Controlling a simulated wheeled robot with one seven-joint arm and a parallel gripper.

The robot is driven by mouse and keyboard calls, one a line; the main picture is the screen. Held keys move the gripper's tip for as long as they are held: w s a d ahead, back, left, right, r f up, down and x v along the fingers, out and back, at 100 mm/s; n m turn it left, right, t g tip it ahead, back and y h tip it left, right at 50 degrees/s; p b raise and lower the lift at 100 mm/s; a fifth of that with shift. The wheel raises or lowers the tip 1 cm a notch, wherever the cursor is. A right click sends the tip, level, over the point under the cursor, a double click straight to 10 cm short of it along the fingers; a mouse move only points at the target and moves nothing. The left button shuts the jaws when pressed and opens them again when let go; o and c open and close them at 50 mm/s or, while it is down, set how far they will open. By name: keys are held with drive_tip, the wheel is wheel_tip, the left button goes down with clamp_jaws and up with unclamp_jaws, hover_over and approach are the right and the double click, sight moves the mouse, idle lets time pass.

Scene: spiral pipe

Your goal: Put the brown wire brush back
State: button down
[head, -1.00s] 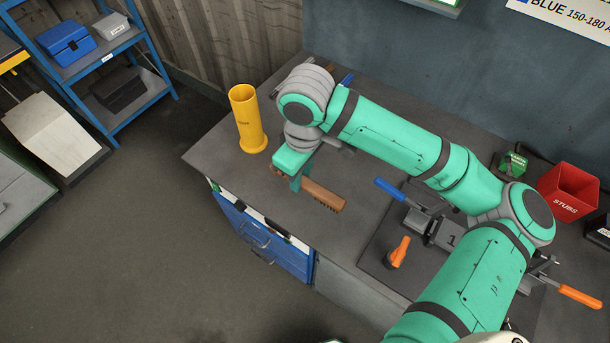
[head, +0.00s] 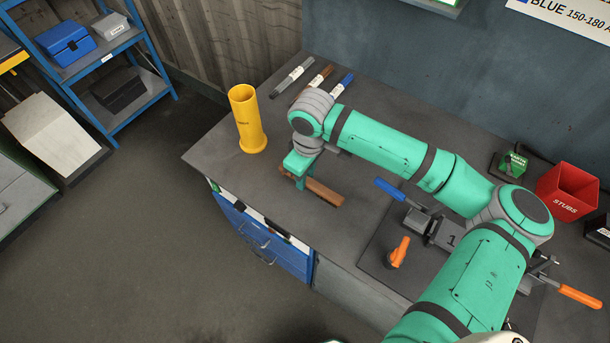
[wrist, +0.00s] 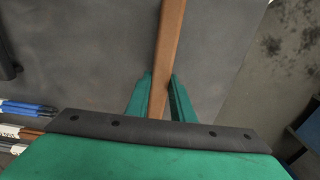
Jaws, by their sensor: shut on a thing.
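The brown wire brush (head: 326,194) is a long wooden bar at the front middle of the bench in the head view. My gripper (head: 300,184) is shut on it, with the arm above partly hiding its left part. In the wrist view the brush (wrist: 170,45) runs between the green fingers of my gripper (wrist: 160,95) and out past the top edge. Its bristles do not show clearly. I cannot tell whether the brush touches the bench or is just above it.
A yellow tube (head: 246,120) stands upright at the bench's left. Grey, brown and blue rod bundles (head: 318,84) lie at the back. A clamp with a blue handle (head: 390,188), an orange piece (head: 398,252) and a red bin (head: 567,192) are to the right. The bench's front left is clear.

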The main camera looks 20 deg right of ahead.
drive_tip(key=c, duration=1.5)
unclamp_jaws()
drive_tip(key=shift+f, duration=0.1)
drive_tip(key=shift+c, duration=0.2)
wheel_tip(320, 180, up, 12)
drive_tip(key=shift+s+d, duration=0.2)
drive_tip(key=shift+s, duration=0.1)
